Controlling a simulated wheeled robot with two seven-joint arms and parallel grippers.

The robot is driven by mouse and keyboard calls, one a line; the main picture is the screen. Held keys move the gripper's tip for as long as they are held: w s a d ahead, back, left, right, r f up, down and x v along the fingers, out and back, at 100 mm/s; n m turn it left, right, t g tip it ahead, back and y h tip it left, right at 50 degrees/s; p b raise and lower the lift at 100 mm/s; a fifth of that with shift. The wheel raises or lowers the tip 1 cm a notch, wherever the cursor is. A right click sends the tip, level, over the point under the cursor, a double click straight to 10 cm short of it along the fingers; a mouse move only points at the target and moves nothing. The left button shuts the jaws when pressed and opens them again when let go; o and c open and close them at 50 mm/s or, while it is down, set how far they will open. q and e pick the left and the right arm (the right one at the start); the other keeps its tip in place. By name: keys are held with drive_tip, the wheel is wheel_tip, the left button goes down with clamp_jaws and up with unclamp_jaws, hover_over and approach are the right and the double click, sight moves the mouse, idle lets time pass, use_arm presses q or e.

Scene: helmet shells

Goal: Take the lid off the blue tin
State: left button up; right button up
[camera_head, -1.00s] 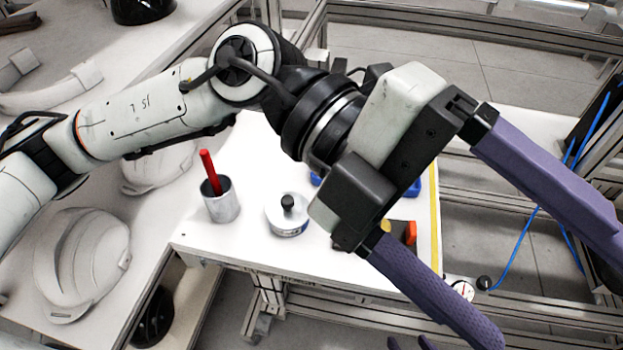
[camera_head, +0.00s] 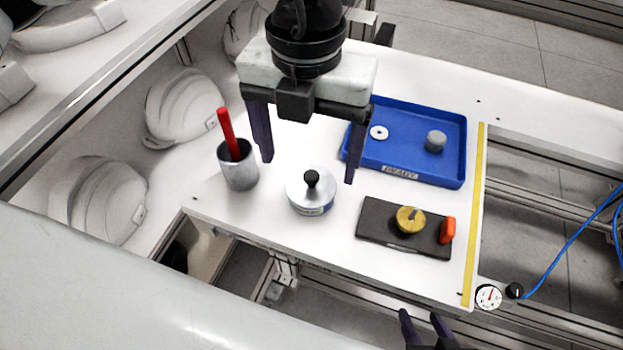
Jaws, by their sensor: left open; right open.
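A grey cup (camera_head: 240,172) with a red stick stands left of the tin. A blue tray (camera_head: 408,151) holding a white ring and a grey cylinder lies behind right. A dark plate (camera_head: 379,220) with a yellow knob and orange piece lies right. White helmet shells line the left.

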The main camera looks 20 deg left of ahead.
sight(311, 175)
use_arm(q)
drive_tip(key=f, duration=0.4)
drive_tip(key=shift+w+d+f, duration=0.1)
drive_tip(key=shift+w+f, duration=0.25)
drive_tip(key=shift+f, duration=0.05)
drive_tip(key=c, duration=1.1)
